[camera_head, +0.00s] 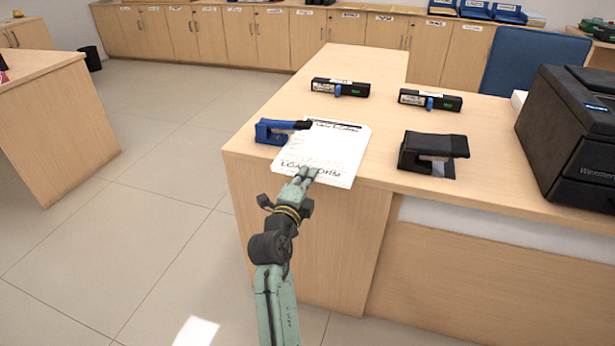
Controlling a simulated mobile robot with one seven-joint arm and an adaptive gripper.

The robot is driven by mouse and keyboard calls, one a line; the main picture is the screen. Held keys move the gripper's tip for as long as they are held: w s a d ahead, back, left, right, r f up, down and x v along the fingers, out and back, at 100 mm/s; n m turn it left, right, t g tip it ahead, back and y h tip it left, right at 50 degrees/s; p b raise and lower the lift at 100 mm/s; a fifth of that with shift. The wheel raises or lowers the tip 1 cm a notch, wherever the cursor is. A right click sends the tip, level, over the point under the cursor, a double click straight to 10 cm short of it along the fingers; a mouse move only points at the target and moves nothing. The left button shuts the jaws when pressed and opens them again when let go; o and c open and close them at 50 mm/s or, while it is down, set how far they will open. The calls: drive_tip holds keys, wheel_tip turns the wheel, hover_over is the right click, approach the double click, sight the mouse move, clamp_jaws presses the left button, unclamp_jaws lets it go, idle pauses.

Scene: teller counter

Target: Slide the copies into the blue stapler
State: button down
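The copies (330,148) are white printed sheets lying on the counter near its front left corner. The blue stapler (274,131) stands at their left, with its dark arm reaching over or against the upper left part of the sheets. I cannot tell whether a sheet edge is inside its jaw. My gripper (307,173) is at the front edge of the copies, over the printed heading. Its fingertips overlap the paper; whether they are closed on it is too small to tell.
A black stapler or punch (433,152) stands right of the copies. Two black label devices (340,88) (430,100) lie behind. A black printer (572,135) fills the counter's right end. A blue chair (535,62) is behind. The counter's left edge is close to the blue stapler.

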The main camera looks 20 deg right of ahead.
drive_tip(key=c, duration=1.7)
unclamp_jaws()
drive_tip(key=v, duration=1.2)
